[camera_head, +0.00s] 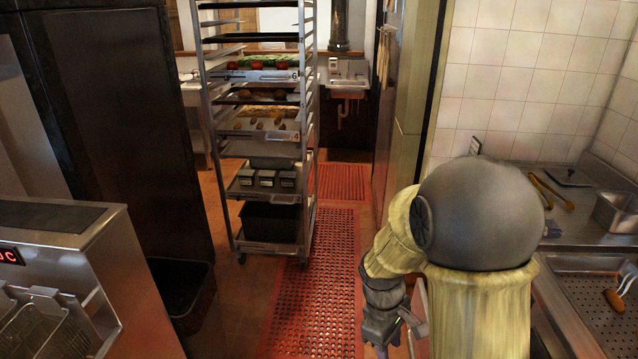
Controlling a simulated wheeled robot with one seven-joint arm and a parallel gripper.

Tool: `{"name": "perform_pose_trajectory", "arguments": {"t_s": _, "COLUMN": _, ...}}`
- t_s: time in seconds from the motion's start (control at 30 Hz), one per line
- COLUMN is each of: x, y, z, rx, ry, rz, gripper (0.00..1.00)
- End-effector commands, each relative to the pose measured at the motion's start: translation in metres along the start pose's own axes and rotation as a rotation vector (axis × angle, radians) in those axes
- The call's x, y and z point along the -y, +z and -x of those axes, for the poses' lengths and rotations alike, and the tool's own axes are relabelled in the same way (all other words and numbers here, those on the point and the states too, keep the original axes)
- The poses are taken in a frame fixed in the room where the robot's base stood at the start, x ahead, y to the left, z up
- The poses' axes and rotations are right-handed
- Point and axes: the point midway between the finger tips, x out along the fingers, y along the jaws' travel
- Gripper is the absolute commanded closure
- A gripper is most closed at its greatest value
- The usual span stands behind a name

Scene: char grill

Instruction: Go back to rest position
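My arm stands at the lower right, with a large grey rounded joint and cream-coloured links. My gripper (382,347) hangs low at the bottom edge, below the wrist, over the floor beside the counter. Its fingertips are cut off or too small to make out, so I cannot tell whether it is open or shut. I see no object held in it.
A metal tray rack (308,130) on wheels stands ahead. A red perforated mat (318,300) covers the clear aisle. A fryer (60,270) is at the left. The right counter (560,235) carries tongs (550,190) and a perforated tray (595,300). A sink (348,80) is at the back.

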Motion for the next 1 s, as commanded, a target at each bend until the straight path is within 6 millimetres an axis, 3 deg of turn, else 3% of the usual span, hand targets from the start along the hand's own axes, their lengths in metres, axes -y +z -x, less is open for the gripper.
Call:
{"name": "perform_pose_trajectory", "arguments": {"t_s": 0.03, "x": 0.004, "y": 0.011, "z": 0.017, "rx": -0.054, "ry": 0.004, "rz": -0.114, "gripper": 0.65}}
{"name": "perform_pose_trajectory", "arguments": {"t_s": 0.2, "x": 0.019, "y": 0.035, "z": 0.048, "rx": -0.223, "ry": 0.003, "rz": -0.504, "gripper": 0.65}}
{"name": "perform_pose_trajectory", "arguments": {"t_s": 0.4, "x": 0.031, "y": 0.055, "z": 0.069, "rx": -0.361, "ry": -0.013, "rz": -0.83, "gripper": 0.65}}
{"name": "perform_pose_trajectory", "arguments": {"t_s": 1.0, "x": 0.033, "y": 0.057, "z": 0.07, "rx": -0.38, "ry": -0.017, "rz": -0.882, "gripper": 0.65}}
